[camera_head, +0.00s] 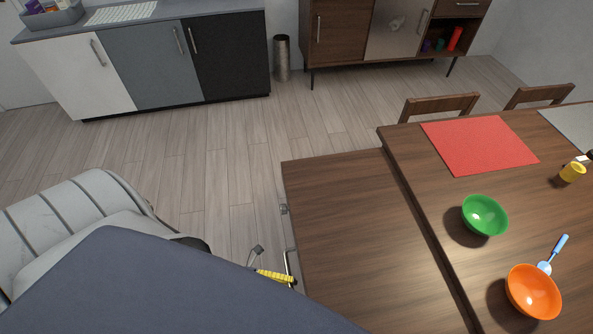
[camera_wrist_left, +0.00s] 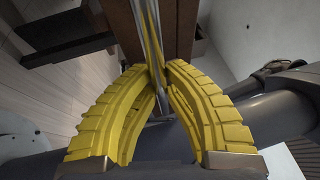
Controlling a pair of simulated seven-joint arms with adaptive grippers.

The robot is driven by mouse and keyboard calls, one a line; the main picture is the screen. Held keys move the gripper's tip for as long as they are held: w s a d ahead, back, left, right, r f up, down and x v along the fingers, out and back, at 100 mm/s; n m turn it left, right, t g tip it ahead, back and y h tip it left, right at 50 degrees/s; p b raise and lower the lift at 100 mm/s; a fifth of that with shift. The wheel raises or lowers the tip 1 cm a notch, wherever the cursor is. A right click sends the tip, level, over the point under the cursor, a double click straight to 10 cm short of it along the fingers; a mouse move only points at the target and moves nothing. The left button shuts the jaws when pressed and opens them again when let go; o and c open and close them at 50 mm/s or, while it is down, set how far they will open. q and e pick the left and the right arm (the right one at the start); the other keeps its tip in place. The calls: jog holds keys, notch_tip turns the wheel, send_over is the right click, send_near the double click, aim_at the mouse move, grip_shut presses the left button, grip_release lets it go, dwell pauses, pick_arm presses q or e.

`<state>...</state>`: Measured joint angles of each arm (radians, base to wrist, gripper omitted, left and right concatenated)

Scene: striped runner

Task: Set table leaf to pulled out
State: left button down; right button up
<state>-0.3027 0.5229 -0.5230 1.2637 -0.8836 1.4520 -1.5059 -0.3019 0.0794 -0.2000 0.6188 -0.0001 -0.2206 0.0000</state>
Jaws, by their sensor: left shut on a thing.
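The table leaf (camera_head: 345,215) is a brown wooden panel standing out to the left from under the edge of the dining table (camera_head: 405,165), slightly lower than its top. A metal bar handle (camera_head: 288,262) is on the leaf's left edge; it also shows in the left wrist view (camera_wrist_left: 151,35). My left gripper (camera_head: 276,277) has yellow ribbed fingers at that handle. In the left wrist view, the fingers (camera_wrist_left: 160,82) meet around the handle's bar and are shut on it. My grey arm hides part of the floor below. My right gripper is not in view.
A green bowl (camera_head: 485,215), an orange bowl (camera_head: 533,291), a blue utensil (camera_head: 554,253), a yellow cup (camera_head: 572,173) and a red placemat (camera_head: 480,145) are on the table. Chairs (camera_head: 440,107) stand behind it.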

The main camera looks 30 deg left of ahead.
pick_arm(q)
jog(key=shift+s+d, duration=0.1)
jog(key=shift+s, duration=0.1)
jog(key=c, duration=1.4)
grip_release()
jog(key=shift+w, duration=0.1)
jog(key=v, duration=1.2)
jog(key=shift+f, duration=0.1)
